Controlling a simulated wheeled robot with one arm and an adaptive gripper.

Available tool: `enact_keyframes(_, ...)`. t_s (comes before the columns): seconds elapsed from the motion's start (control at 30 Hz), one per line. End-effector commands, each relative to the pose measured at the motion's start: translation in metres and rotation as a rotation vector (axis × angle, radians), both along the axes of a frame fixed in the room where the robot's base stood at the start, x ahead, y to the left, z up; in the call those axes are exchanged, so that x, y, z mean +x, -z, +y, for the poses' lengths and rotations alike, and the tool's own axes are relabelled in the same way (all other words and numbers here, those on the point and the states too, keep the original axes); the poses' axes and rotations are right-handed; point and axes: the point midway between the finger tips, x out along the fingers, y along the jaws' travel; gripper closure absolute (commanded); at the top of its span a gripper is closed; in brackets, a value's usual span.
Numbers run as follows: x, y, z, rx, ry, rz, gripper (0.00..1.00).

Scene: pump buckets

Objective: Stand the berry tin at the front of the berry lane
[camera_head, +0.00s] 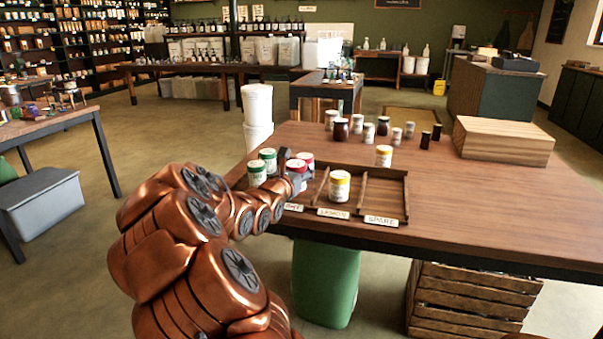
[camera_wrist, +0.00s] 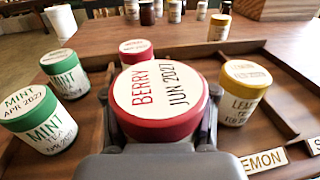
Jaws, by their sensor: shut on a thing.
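My gripper (camera_wrist: 160,140) is shut on a red-lidded berry tin (camera_wrist: 158,95), its lid marked BERRY JUN 2027. In the head view this berry tin (camera_head: 296,167) is upright over the front part of the berry lane, behind the berry label (camera_head: 293,207). I cannot tell whether its base touches the lane floor. Another red-lidded tin (camera_wrist: 136,50) stands behind it in the same lane; it also shows in the head view (camera_head: 307,157). My arm hides much of the lane's left side.
Two green-lidded mint tins (camera_wrist: 64,74) stand to the left. A yellow-lidded lemon tin (camera_head: 339,187) stands in the lemon lane to the right. The spare lane (camera_head: 384,195) is empty. Several jars (camera_head: 341,130) and a wooden box (camera_head: 503,140) stand farther back on the table.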

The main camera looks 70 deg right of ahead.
Motion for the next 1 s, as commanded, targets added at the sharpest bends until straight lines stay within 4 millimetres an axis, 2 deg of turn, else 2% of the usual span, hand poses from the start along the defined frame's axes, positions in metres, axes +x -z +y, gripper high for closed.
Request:
enact_keyframes(0.2,0.013,0.003,-0.031,0.001,0.0,-0.003,1.0)
enact_keyframes(0.33,0.018,0.006,-0.042,0.003,0.001,0.0,1.0)
enact_keyframes(0.6,0.023,0.006,-0.053,0.001,0.001,-0.002,1.0)
enact_keyframes(0.8,0.022,0.037,-0.052,0.006,0.002,0.001,1.0)
enact_keyframes(1.0,0.022,0.041,-0.051,0.0,0.001,0.001,1.0)
